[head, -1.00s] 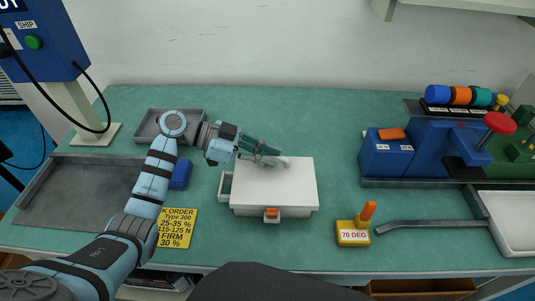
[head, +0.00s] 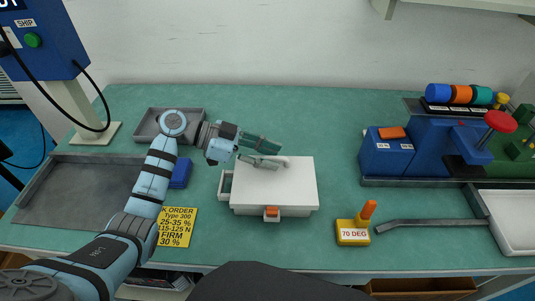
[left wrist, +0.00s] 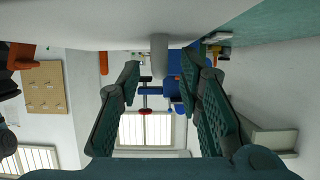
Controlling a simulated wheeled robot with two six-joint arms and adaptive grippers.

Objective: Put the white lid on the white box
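The white lid (head: 290,185) lies on top of the white box (head: 250,212), which has an orange latch (head: 271,212) on its front. A narrow part of the box shows past the lid's left edge, so the lid looks shifted to the right; I cannot tell whether it is fully seated. My left gripper (head: 268,153) is at the lid's rear left, with its fingers spread. In the left wrist view, the lid's handle (left wrist: 158,55) stands between the open fingertips, apparently touching neither. My right gripper is not in view.
A yellow block labelled 70 DEG (head: 352,236) and a grey bar (head: 430,223) lie to the right. A blue machine (head: 420,150) stands at the back right. Grey trays (head: 85,195) and a yellow order card (head: 177,228) are on the left. The table behind the box is clear.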

